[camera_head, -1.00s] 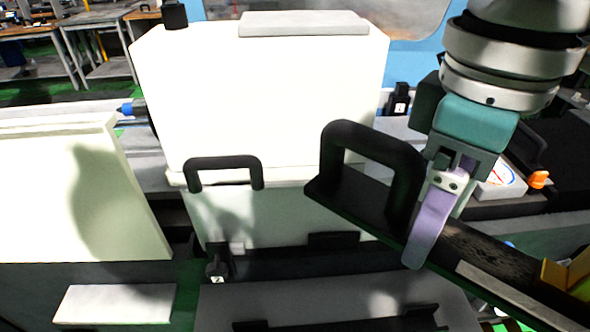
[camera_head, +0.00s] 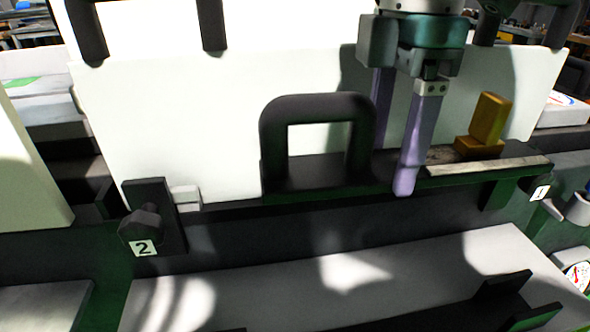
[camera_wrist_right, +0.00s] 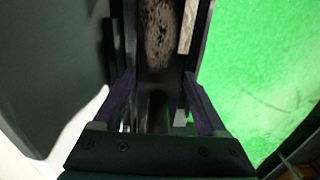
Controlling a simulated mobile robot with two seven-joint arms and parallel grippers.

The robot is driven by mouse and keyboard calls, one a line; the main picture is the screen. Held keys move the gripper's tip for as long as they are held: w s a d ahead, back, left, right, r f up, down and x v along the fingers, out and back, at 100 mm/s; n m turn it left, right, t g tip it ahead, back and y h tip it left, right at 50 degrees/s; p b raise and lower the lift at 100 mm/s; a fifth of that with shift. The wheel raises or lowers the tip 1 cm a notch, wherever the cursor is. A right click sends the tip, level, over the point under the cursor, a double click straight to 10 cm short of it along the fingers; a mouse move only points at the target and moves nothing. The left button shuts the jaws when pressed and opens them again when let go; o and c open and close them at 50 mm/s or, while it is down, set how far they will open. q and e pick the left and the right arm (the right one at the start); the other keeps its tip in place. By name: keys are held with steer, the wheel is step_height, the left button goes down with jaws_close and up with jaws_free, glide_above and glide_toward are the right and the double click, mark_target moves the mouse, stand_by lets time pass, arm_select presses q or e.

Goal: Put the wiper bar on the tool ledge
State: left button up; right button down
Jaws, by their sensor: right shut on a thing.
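The wiper bar is a long black bar (camera_head: 320,174) with an arched black handle at its left, a worn strip and a yellow block (camera_head: 488,120) toward its right. My right gripper (camera_head: 395,180) comes down from above and is shut on the bar just right of the handle. In the right wrist view the bar (camera_wrist_right: 157,70) runs between the two purple fingers (camera_wrist_right: 160,105). The bar is nearly level in front of the white machine cover; I cannot tell whether it touches anything below. A pale grey ledge (camera_head: 330,270) lies in front, possibly the tool ledge. My left gripper is not in view.
A black knob on a bracket labelled 2 (camera_head: 143,248) stands left of the bar, and a label 1 (camera_head: 540,193) is at its right end. Black upright brackets (camera_head: 503,295) stand on the grey ledge's right front. The ledge's left and middle are clear.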

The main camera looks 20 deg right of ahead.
steer(key=shift+w+f, duration=0.2)
steer(key=shift+f, duration=0.3)
steer(key=b, duration=0.4)
glide_above(357, 286)
step_height(357, 286, down, 16)
steer(key=shift+r, duration=0.2)
arm_select(q)
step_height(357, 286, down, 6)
steer(key=b, duration=0.1)
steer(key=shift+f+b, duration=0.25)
steer(key=shift+b, duration=0.1)
arm_select(e)
steer(key=shift+f, duration=2.05)
steer(key=shift+f, duration=0.1)
jaws_free()
arm_select(q)
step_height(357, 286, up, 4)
steer(key=p, duration=0.3)
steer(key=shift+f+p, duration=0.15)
steer(key=shift+p, duration=0.2)
arm_select(e)
step_height(357, 286, up, 12)
